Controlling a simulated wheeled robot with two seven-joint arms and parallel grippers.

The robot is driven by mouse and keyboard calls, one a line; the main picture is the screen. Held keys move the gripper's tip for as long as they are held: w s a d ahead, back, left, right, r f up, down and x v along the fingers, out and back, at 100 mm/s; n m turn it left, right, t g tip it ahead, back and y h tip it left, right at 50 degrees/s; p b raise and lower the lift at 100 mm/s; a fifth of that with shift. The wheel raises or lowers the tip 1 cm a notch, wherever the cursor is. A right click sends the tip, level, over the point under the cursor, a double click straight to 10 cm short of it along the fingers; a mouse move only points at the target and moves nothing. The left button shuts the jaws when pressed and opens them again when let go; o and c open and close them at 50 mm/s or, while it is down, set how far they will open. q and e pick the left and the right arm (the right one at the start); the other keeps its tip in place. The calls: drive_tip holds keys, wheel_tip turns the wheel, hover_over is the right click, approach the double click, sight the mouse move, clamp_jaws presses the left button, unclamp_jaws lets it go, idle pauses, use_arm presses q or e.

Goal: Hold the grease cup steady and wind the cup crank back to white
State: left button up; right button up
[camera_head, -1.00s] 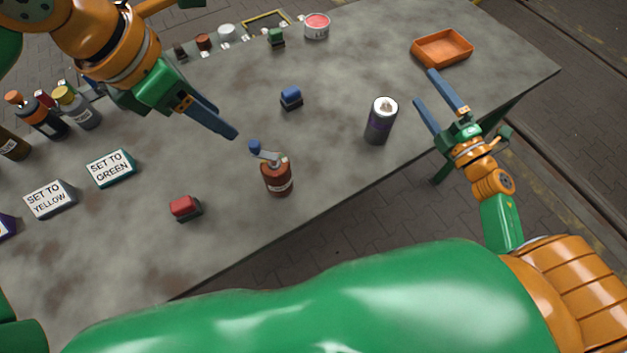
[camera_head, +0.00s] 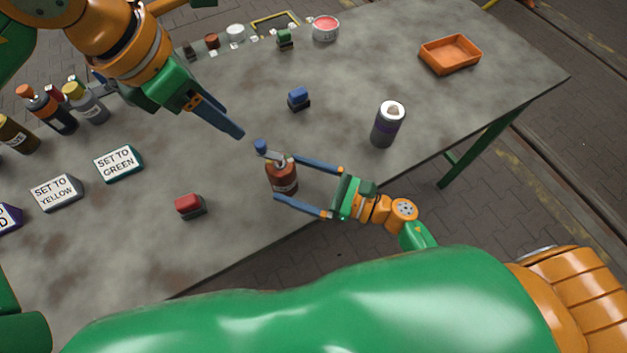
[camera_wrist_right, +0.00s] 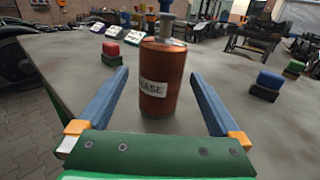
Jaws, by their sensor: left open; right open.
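The grease cup (camera_head: 282,177) is a brown-red cylinder with a label, standing upright on the table. It also shows in the right wrist view (camera_wrist_right: 161,75), its label partly reading "EASE". A crank with a blue knob (camera_head: 261,146) sits on its grey top; the knob points to the upper left in the head view. My right gripper (camera_head: 310,184) is open, with its blue fingers on either side of the cup; in the wrist view there are gaps between cup and fingers. My left gripper (camera_head: 240,135) is open and empty above the table, up and left of the crank.
A red block (camera_head: 190,205) and a blue block (camera_head: 298,98) stand near the cup. A dark can (camera_head: 388,124) stands to the right, and an orange tray (camera_head: 450,54) at the far right. Signs reading "SET TO GREEN" (camera_head: 119,163) and "SET TO YELLOW" (camera_head: 57,193) lie left.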

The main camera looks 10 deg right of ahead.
sight(257, 144)
drive_tip(key=x, duration=0.3)
drive_tip(key=shift+w+a, duration=0.15)
drive_tip(key=shift+w, duration=0.05)
drive_tip(key=shift+c, duration=0.6)
drive_tip(key=c, duration=1.4)
use_arm(q)
drive_tip(key=shift+o, duration=0.9)
drive_tip(key=shift+w, duration=0.15)
use_arm(e)
drive_tip(key=shift+o, duration=0.2)
use_arm(q)
drive_tip(key=w+d+r+m+g+y, duration=0.2)
drive_tip(key=d+r+m+y, duration=0.1)
drive_tip(key=d+m, duration=0.15)
drive_tip(key=shift+m+y, duration=0.3)
drive_tip(key=shift+m, duration=0.25)
drive_tip(key=f, duration=0.8)
drive_tip(key=a+f, duration=0.1)
drive_tip(key=f, duration=0.3)
drive_tip(key=shift+s+f, duration=0.2)
clamp_jaws()
drive_tip(key=n, duration=0.2)
drive_tip(key=s+n, duration=0.1)
drive_tip(key=n, duration=0.1)
drive_tip(key=shift+a, duration=0.15)
